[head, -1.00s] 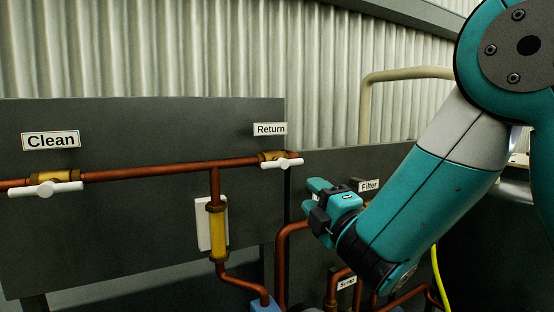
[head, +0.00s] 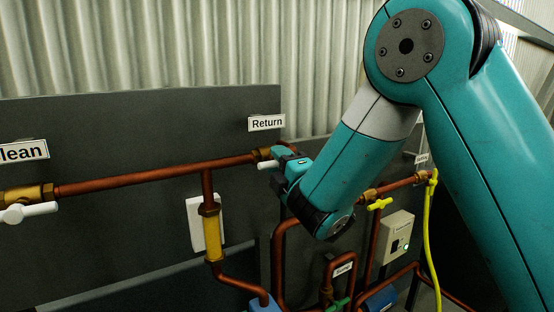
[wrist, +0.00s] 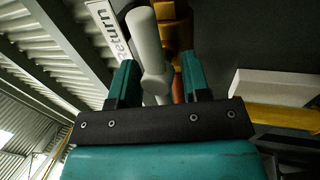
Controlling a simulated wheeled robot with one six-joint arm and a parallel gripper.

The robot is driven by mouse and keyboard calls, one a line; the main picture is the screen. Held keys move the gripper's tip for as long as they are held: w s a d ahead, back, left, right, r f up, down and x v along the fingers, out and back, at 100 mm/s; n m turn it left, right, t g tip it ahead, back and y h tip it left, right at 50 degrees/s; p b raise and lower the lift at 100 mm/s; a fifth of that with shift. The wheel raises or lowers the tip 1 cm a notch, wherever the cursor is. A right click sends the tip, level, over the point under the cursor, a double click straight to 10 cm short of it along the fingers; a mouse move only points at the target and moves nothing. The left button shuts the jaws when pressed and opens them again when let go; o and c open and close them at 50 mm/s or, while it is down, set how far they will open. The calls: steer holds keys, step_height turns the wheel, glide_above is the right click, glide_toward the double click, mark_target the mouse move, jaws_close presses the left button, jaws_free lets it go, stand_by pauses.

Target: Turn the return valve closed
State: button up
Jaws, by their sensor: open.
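The return valve is a brass body (head: 263,154) with a white lever handle (head: 267,165), on the copper pipe below the "Return" label (head: 266,123). Only the handle's left end shows in the head view; my gripper hides the rest. My gripper (head: 283,158) is at the valve from the right. In the wrist view my gripper (wrist: 158,65) is open, with a teal finger on each side of the white handle (wrist: 148,45). The brass body (wrist: 173,30) shows beyond. I see no clear contact between fingers and handle.
The clean valve's white handle (head: 28,212) is at the far left. A yellow-bodied fitting (head: 212,236) hangs on a pipe left of and below my gripper. A yellow-handled valve (head: 380,204), a grey box (head: 396,236) and a yellow hose (head: 428,240) are to the right.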

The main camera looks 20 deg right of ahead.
jaws_close()
steer(key=shift+m+b, duration=0.3)
steer(key=m+h+b, duration=0.2)
steer(key=m+b, duration=0.3)
steer(key=m+h+b, duration=0.1)
steer(key=m+b, duration=0.2)
steer(key=b, duration=0.1)
steer(key=m+h+b, duration=0.1)
steer(key=m+b, duration=0.3)
steer(key=shift+d+r, duration=0.1)
steer(key=shift+r, duration=0.05)
steer(key=m+b, duration=0.2)
steer(key=m+g+h+b, duration=0.1)
steer(key=m+b, duration=0.2)
steer(key=shift+d+r+b, duration=0.15)
steer(key=shift+d+b, duration=0.05)
steer(key=shift+b, duration=0.15)
steer(key=shift+d+r+m+g+h+b, duration=0.1)
steer(key=shift+m+g+h+b, duration=0.15)
steer(key=shift+m+b, duration=0.55)
steer(key=shift+d+r+m+g+h+b, duration=0.15)
steer(key=shift+m+g+b, duration=0.2)
steer(key=shift+m+b, duration=0.45)
steer(key=shift+a+m, duration=0.1)
steer(key=shift+m, duration=0.2)
